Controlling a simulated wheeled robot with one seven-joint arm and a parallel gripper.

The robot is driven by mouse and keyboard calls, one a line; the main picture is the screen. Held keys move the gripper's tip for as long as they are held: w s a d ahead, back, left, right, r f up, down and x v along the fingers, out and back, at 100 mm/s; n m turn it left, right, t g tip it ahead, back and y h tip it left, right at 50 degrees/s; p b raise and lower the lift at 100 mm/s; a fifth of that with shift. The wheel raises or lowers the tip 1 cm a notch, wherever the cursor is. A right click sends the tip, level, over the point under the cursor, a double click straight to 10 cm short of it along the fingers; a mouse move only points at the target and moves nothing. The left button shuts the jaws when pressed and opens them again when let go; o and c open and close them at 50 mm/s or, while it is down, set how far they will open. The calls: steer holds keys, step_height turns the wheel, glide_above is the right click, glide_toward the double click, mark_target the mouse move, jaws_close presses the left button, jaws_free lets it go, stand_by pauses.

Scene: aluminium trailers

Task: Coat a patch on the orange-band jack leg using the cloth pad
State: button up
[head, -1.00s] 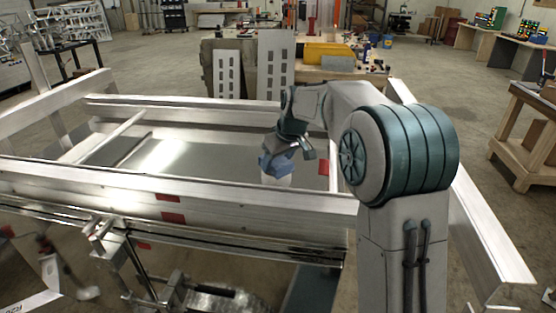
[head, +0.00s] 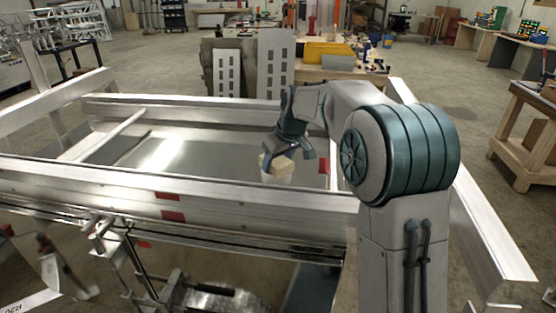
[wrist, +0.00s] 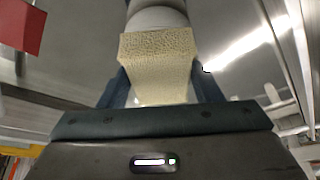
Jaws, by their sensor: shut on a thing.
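My gripper (head: 290,148) hangs over the trailer bed and is shut on a cream, spongy-looking cloth pad (head: 278,165). In the wrist view the pad (wrist: 158,48) sits between the two blue-grey fingers of my gripper (wrist: 160,85). A white round container (head: 276,179) shows just below the pad, and its pale rounded side (wrist: 156,18) also shows behind the pad in the wrist view. I cannot tell whether the pad touches it. Metal jack parts (head: 140,268) stand at the lower left in front of the trailer; I cannot make out an orange band on them.
The aluminium trailer frame (head: 230,192) surrounds the bed, with its long near rail between the jack parts and my gripper. Red patches (head: 173,216) mark the rail. A wooden workbench (head: 525,135) stands at the right.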

mark_target(278, 160)
steer(key=shift+f, duration=0.1)
stand_by(0.3)
steer(key=shift+r+p, duration=2.55)
steer(key=shift+r, duration=1.05)
steer(key=shift+f, duration=0.1)
